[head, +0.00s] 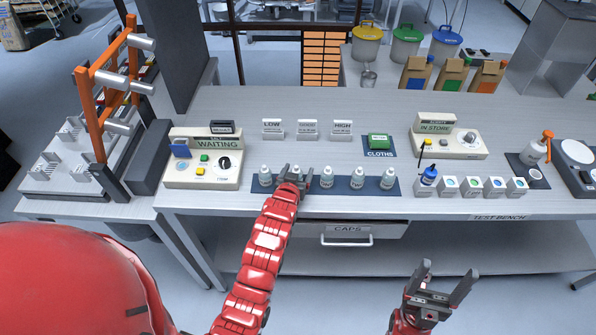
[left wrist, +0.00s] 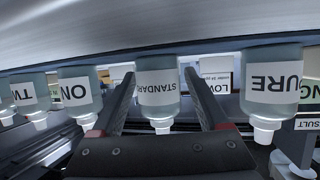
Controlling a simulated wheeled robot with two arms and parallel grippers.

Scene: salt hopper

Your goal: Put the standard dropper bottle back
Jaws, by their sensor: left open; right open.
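The standard dropper bottle (left wrist: 158,92), a small bottle with a white label and white cap, appears upside down in the left wrist view. In the head view it stands in the row on the dark blue mat (head: 342,190), second from the left, largely hidden by my left gripper. My left gripper (head: 296,179) is open, with one finger on each side of this bottle; I cannot tell whether they touch it. My right gripper (head: 449,269) is open and empty, in front of the bench.
A bottle labelled "...URE" (left wrist: 272,85) and one labelled "ON..." (left wrist: 80,92) stand close on either side. The WAITING box (head: 203,160) is left, the LOW card (head: 272,129) behind. Bench behind the mat is mostly clear.

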